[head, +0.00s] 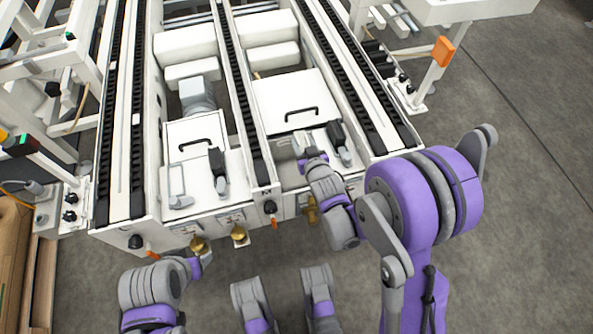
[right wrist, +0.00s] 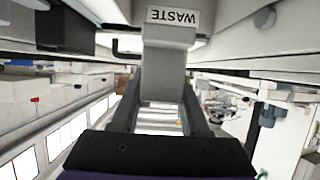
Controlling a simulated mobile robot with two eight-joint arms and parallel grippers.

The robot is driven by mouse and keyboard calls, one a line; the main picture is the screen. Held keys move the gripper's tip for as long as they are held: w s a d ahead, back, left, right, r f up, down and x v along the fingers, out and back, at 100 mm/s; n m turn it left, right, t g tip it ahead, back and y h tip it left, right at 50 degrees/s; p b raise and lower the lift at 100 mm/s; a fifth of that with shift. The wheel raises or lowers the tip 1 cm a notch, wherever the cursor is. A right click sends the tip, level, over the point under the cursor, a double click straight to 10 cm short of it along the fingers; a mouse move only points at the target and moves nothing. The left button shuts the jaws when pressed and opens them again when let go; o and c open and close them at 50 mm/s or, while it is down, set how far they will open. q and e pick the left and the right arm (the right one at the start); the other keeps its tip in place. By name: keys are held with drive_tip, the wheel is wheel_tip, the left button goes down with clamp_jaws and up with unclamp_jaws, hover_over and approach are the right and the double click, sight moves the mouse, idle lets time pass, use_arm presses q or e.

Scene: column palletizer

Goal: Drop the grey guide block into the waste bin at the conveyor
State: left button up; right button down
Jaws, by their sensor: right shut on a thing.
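My right gripper (right wrist: 160,92) is shut on the grey guide block (right wrist: 167,72), which sits between its two fingers in the right wrist view. A white label reading WASTE (right wrist: 172,17) shows just beyond the top of the block. I cannot tell whether the block touches what is behind it. In the head view my right gripper (head: 302,146) is small, over the near right part of the conveyor frame, and the block is not clear there. My left arm ends low at the left, by the conveyor's front edge; its fingers cannot be made out. The bin's opening is not visible.
The white conveyor frame (head: 153,115) with black chain tracks fills the middle. White lids with black handles (head: 287,114) lie between the tracks. An orange-tagged post (head: 443,52) stands at the right. Grey floor is clear at far right.

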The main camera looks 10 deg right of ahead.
drive_tip(key=shift+f, duration=0.4)
drive_tip(key=shift+c, duration=1.6)
unclamp_jaws()
drive_tip(key=shift+r, duration=0.1)
drive_tip(key=p+v, duration=0.1)
drive_tip(key=v, duration=1)
drive_tip(key=shift+p, duration=0.35)
